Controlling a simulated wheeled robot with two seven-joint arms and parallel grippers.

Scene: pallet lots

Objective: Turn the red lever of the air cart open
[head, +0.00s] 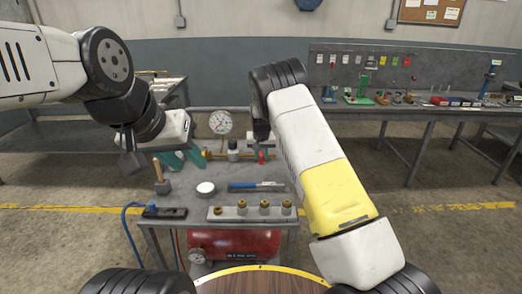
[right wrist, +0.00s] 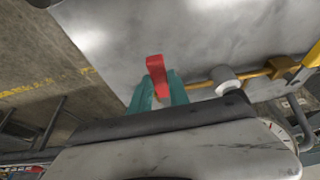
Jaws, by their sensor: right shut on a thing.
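The air cart (head: 215,172) stands in front of me, with a grey top, a red tank (head: 240,243) below and a round gauge (head: 220,123) at the back. The red lever (right wrist: 156,75) shows in the right wrist view between the two teal fingers of my right gripper (right wrist: 160,92), which is shut on it. In the head view only a small part of the red lever (head: 262,156) shows beneath my right arm. My left gripper (head: 183,160) hangs over the left back of the cart top, its teal fingers apart and nothing seen between them.
On the cart top lie a mallet (head: 161,180), a white round lid (head: 206,188), a blue pen-like tool (head: 256,187) and a block with brass fittings (head: 249,212). A brass pipe (right wrist: 255,75) runs beside the lever. A workbench (head: 425,108) with small parts stands at the back right.

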